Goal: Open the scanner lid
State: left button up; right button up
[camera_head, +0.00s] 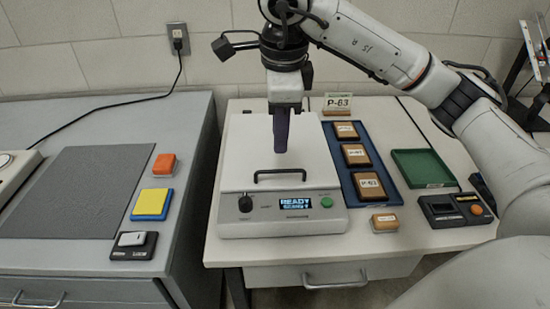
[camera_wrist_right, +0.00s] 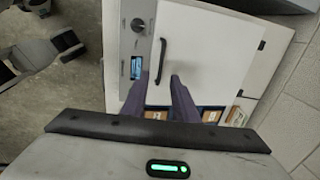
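The white scanner (camera_head: 235,223) stands on the right-hand table with its flat lid (camera_head: 245,150) down. A black bar handle (camera_head: 280,172) runs along the lid's front edge; it also shows in the wrist view (camera_wrist_right: 161,62). The front panel has a black knob, a lit display (camera_head: 293,203) reading "READY" on its top line, and a green button. My right gripper (camera_head: 281,148) hangs over the lid, behind the handle in the picture. My left gripper is not in view.
A blue tray (camera_head: 353,192) with several labelled brown boxes lies right of the scanner. Beyond it are a green tray (camera_head: 423,166) and a dark device (camera_head: 453,210). A small tan box (camera_head: 385,221) sits at the front. A grey table (camera_head: 190,150) stands left, across a gap.

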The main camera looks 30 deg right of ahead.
send_over(280, 184)
notch_tip(280, 184, down, 10)
jog(key=shift+w+r, duration=0.1)
jog(key=shift+r, duration=0.05)
grip_shut()
dwell(1.5)
